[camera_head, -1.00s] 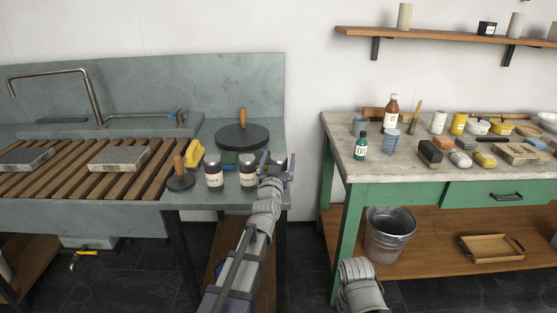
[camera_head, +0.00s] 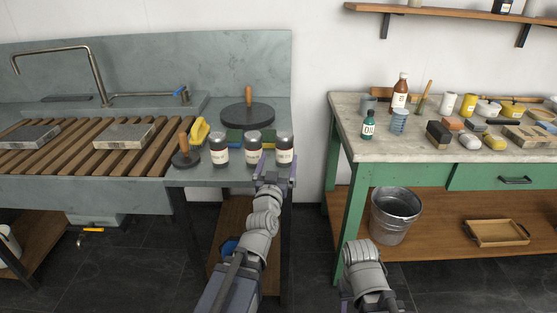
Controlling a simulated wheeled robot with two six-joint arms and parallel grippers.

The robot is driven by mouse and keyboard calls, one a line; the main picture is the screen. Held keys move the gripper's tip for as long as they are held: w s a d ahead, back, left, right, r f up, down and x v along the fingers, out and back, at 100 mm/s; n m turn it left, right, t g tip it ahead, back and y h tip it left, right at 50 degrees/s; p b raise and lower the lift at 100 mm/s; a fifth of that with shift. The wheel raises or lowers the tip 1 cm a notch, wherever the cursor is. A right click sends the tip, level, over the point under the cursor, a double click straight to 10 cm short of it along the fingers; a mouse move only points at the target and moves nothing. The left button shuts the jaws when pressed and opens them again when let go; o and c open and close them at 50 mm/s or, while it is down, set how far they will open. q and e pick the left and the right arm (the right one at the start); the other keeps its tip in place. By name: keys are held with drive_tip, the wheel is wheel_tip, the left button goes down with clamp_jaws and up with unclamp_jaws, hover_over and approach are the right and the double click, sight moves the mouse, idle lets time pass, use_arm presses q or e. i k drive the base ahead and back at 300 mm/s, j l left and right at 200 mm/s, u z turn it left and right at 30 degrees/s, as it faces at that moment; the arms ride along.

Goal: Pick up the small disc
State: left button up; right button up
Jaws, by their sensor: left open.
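The small disc (camera_head: 187,162), dark with an upright wooden handle, lies flat near the front edge of the grey counter, left of the jars. A larger dark disc (camera_head: 262,115) with a similar handle lies farther back. My left gripper (camera_head: 277,164) is open and empty at the counter's front right edge, just in front of the rightmost jar, well right of the small disc. Whether it touches that jar I cannot tell. Part of my right arm (camera_head: 367,270) shows at the bottom; its gripper is not visible.
A yellow object (camera_head: 200,132) sits close behind the disc. A slatted wooden rack (camera_head: 75,160) lies left. A cluttered green bench (camera_head: 460,178) stands right, across a gap.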

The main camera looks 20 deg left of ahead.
sight(187, 158)
drive_tip(key=u, duration=1.25)
